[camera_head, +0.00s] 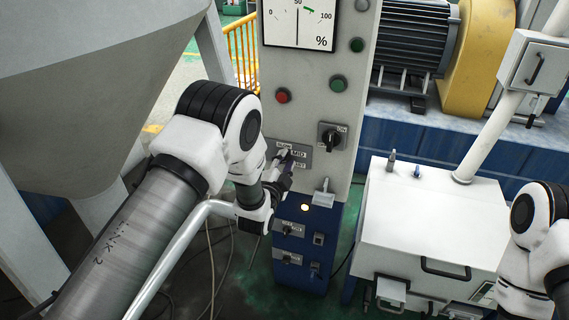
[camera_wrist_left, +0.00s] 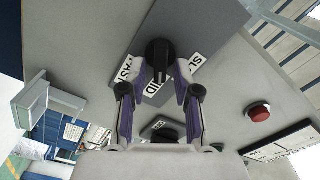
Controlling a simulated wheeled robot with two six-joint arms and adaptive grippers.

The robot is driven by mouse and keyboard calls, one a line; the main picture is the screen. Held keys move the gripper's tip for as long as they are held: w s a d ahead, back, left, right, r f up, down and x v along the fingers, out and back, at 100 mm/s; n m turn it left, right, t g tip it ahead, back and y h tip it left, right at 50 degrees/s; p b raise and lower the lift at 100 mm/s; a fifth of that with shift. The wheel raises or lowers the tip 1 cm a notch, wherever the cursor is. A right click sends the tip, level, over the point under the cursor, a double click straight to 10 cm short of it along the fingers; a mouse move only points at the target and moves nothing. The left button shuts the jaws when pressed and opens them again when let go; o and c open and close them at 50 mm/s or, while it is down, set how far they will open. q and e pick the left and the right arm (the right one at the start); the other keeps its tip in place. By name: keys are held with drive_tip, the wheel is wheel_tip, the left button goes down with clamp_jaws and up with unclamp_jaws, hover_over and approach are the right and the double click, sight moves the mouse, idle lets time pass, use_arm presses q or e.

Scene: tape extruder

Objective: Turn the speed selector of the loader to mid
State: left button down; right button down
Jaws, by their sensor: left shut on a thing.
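The speed selector (camera_wrist_left: 158,54) is a black knob on a grey plate with SLOW, MID and FAST labels, on the front of the loader's control panel (camera_head: 312,112). In the head view my left gripper (camera_head: 284,160) is at this plate and largely hides the knob. In the left wrist view the purple-lined fingers of my left gripper (camera_wrist_left: 161,82) stand on both sides of the knob and are shut on it. The knob's exact pointing direction is hard to read. My right arm shows at the right edge; its gripper is out of view.
A red button (camera_head: 283,96), a green button (camera_head: 338,84) and an ON switch (camera_head: 331,138) sit near the selector. A lit lamp (camera_head: 305,208) and smaller switches are below. A big grey hopper (camera_head: 80,50) stands left, a white box (camera_head: 430,220) right.

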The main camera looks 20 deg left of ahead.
idle(0.5)
use_arm(q)
drive_tip(key=c, duration=1.2)
unclamp_jaws()
drive_tip(key=s, duration=1.2)
drive_tip(key=shift+a, duration=0.2)
